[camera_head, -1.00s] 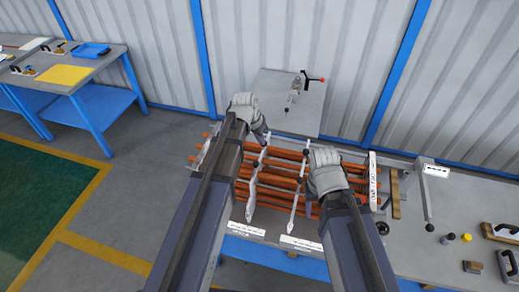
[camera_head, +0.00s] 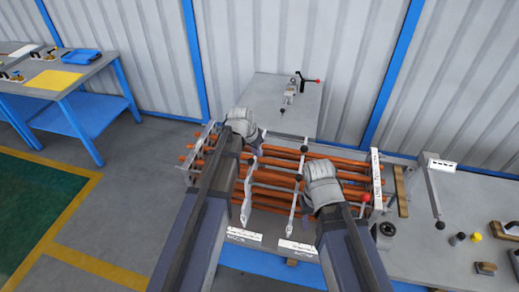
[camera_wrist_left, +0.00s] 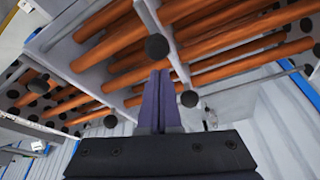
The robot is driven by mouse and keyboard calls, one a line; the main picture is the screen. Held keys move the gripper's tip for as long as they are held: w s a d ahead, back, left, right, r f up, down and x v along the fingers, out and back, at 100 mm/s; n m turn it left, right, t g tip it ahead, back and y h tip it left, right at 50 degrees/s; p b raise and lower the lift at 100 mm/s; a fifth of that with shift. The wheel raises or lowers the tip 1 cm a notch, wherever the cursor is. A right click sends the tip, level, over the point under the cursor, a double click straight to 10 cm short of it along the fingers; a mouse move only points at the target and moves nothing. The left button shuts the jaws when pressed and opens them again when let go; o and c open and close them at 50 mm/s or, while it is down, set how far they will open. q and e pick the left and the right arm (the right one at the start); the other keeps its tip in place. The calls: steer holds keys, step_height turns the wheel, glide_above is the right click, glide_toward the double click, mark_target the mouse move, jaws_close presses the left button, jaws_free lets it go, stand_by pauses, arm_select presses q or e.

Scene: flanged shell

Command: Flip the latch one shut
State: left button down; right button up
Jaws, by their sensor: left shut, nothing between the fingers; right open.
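A bundle of orange-brown tubes (camera_head: 270,193) lies in a grey frame on the bench. Two pale upright bars cross it, a left bar (camera_head: 246,198) and a middle bar (camera_head: 293,210), with black ball knobs (camera_head: 303,149) near them. I cannot tell which part is latch one. My left gripper (camera_head: 261,146) is over the bundle's far side, near the left bar. In the left wrist view its fingers (camera_wrist_left: 160,74) are shut and empty, between two black knobs (camera_wrist_left: 157,47) (camera_wrist_left: 189,98); contact is unclear. My right gripper (camera_head: 319,170) is over the bundle, right of the middle bar; its fingertips are hidden.
A red knob (camera_head: 365,198) stands at the bundle's right end. Right of it are a post with a white label (camera_head: 441,165) and small parts (camera_head: 474,237). Another bench (camera_head: 88,72) stands left.

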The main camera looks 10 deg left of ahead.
arm_select(q)
steer(key=shift+s+a, duration=0.25)
steer(key=shift+s, duration=0.4)
steer(key=s, duration=0.3)
steer(key=shift+s, duration=0.3)
step_height(320, 180, up, 10)
steer(key=p, duration=0.9)
steer(key=shift+w+f, duration=0.25)
steer(key=shift+w, duration=0.1)
